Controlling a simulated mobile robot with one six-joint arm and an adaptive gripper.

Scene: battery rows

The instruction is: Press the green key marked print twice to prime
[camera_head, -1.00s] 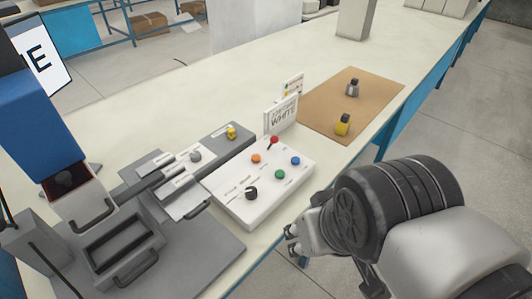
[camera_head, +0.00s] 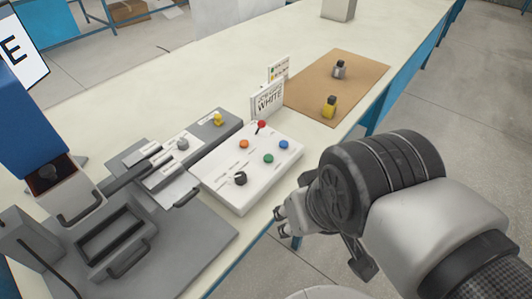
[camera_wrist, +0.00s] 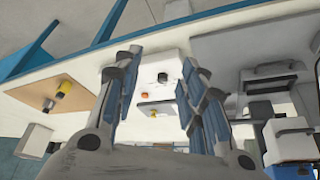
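A white control box (camera_head: 236,190) sits near the bench's front edge. It carries a green key (camera_head: 268,159), a blue key (camera_head: 284,145), an orange key (camera_head: 244,144), a red-topped control (camera_head: 262,124) and a black knob (camera_head: 240,178). Its small lettering is unreadable here. My gripper (camera_head: 280,222) is off the front edge, apart from the box and to the near right of the knob. In the wrist view my gripper (camera_wrist: 161,58) is open, its two blue-padded fingers apart with nothing between them. The box (camera_wrist: 175,65) shows beyond the fingers; the green key cannot be made out there.
A grey press-like machine (camera_head: 200,240) stands left of the box. A brown mat (camera_head: 360,80) holds a yellow bottle (camera_head: 329,107) and a grey bottle (camera_head: 340,69).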

